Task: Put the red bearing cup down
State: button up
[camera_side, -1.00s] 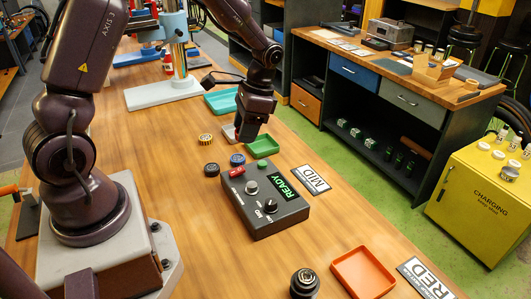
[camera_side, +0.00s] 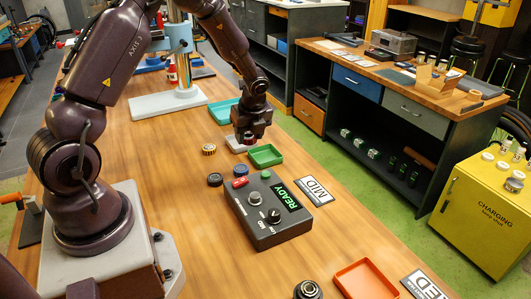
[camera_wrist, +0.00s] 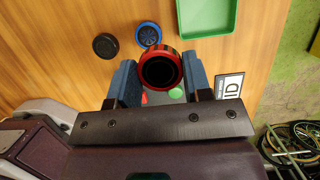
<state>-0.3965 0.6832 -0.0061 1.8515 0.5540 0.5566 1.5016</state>
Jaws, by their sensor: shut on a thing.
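The red bearing cup (camera_wrist: 160,70), a red ring with a dark centre, sits between the blue pads of my gripper (camera_wrist: 160,80) in the wrist view. My gripper is shut on it. In the side view my gripper (camera_side: 250,137) is above the table by the far left corner of the green tray (camera_side: 266,155), and the cup cannot be made out there. The tray also shows at the top of the wrist view (camera_wrist: 206,17). A blue cup (camera_wrist: 148,34) and a black cup (camera_wrist: 104,46) lie beyond the held cup in the wrist view.
A dark control box (camera_side: 265,215) with a READY display stands nearer the camera. A gold cup (camera_side: 208,149) and a grey pad (camera_side: 238,145) are left of my gripper. A teal tray (camera_side: 221,111) lies farther back, an orange tray (camera_side: 365,280) at the front.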

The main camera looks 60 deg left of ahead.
send_over(264, 157)
jog(key=d, duration=0.1)
notch_tip(264, 157, down, 7)
jog(key=shift+f, duration=1.6)
jog(key=shift+f, duration=0.1)
jog(key=o, duration=0.7)
